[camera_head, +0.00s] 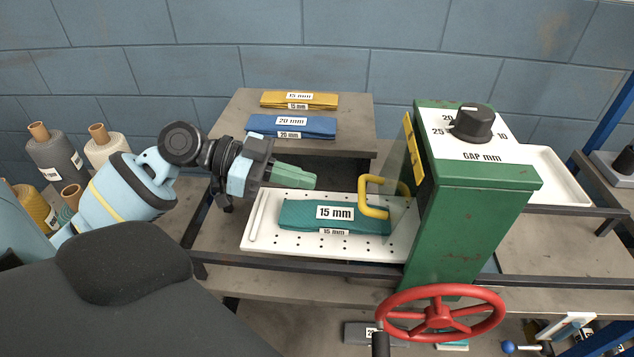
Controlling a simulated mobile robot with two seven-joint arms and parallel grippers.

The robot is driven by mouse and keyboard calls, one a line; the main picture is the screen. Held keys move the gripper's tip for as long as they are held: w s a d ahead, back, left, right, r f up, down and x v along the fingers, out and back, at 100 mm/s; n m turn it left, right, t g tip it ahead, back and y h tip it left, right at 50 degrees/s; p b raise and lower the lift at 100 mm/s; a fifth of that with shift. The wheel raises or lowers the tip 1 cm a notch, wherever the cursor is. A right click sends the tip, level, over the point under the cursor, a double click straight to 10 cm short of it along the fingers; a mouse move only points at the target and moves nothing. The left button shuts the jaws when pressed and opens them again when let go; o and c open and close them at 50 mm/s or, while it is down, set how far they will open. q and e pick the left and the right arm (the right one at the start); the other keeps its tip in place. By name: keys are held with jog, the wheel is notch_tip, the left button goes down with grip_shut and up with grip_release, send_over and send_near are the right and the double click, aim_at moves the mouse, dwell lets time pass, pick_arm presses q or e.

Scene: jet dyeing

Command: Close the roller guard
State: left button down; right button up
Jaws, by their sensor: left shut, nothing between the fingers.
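The roller guard (412,160) looks like a clear panel on the left side of the green machine housing (470,205). A yellow bar handle (372,212) sticks out from it to the left, over the white perforated tray (258,238). How far the guard stands open is hard to tell. My left gripper (314,181) has green fingers, shut and empty. It points right, above the back of the tray, left of the handle and apart from it in the picture. My right gripper is not in view.
A teal 15 mm folded cloth (300,217) lies on the tray. Yellow (270,100) and blue (262,124) cloths lie on the rear shelf. A gap dial (473,123) tops the housing; a red handwheel (440,318) is in front. Yarn cones (55,160) stand at left.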

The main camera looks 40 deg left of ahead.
pick_arm(q)
jog(key=shift+s+a+r, duration=0.1)
jog(key=shift+s+a, duration=0.05)
jog(key=shift+a, duration=0.1)
jog(key=shift+r, duration=0.1)
